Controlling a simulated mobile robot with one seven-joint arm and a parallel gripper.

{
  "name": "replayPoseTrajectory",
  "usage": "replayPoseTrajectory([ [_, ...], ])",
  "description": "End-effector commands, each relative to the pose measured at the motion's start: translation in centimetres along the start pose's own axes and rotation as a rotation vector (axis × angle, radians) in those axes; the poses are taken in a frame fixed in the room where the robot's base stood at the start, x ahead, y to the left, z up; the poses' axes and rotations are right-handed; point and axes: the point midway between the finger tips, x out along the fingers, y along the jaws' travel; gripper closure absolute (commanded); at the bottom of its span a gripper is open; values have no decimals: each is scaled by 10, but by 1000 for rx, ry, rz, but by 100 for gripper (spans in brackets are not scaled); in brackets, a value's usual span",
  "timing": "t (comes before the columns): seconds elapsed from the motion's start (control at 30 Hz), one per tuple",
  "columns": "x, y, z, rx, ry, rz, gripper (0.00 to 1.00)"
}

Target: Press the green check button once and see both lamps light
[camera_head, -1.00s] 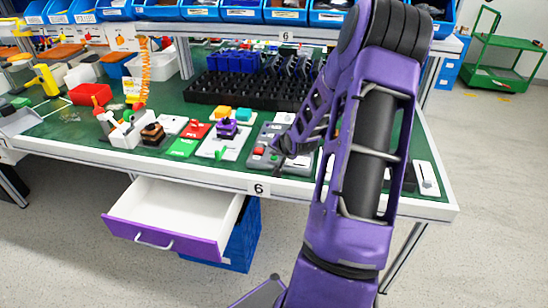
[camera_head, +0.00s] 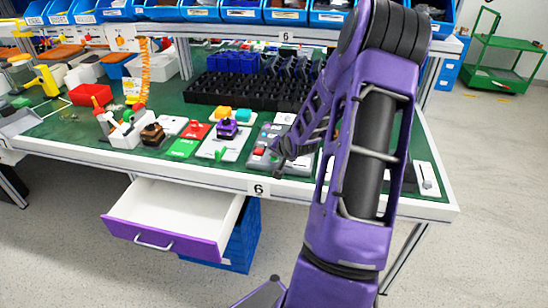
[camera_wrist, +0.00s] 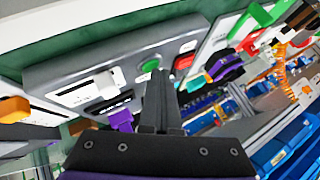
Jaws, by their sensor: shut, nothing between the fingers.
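The green check button (camera_wrist: 151,64) is a round cap on the grey panel in the wrist view. The grey panel (camera_wrist: 75,68) also shows in the head view (camera_head: 268,137), partly hidden by my arm. My gripper (camera_wrist: 157,74) is shut and empty, its tips close to the green button's near side; I cannot tell whether they touch it. A red button (camera_wrist: 185,61) sits to the right of the green one and also shows in the head view (camera_head: 259,151). I cannot make out clearly whether any lamp is lit.
A white plate with a purple and black rotary switch (camera_head: 227,129) lies left of the panel. A black rack (camera_head: 250,90) stands behind. Red and green blocks and other fixtures crowd the left. A purple-fronted drawer (camera_head: 165,240) hangs open below the table.

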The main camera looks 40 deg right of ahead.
Motion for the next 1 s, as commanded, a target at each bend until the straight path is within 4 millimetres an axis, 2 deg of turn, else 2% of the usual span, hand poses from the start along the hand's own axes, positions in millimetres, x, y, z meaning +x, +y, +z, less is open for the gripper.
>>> replayPoseTrajectory([
  [0.23, -11, -7, -7, 1, -2, 1, 100],
  [0.67, -13, -9, -9, 1, -1, 0, 100],
  [1.0, -35, -26, -25, 1, -1, 0, 100],
])
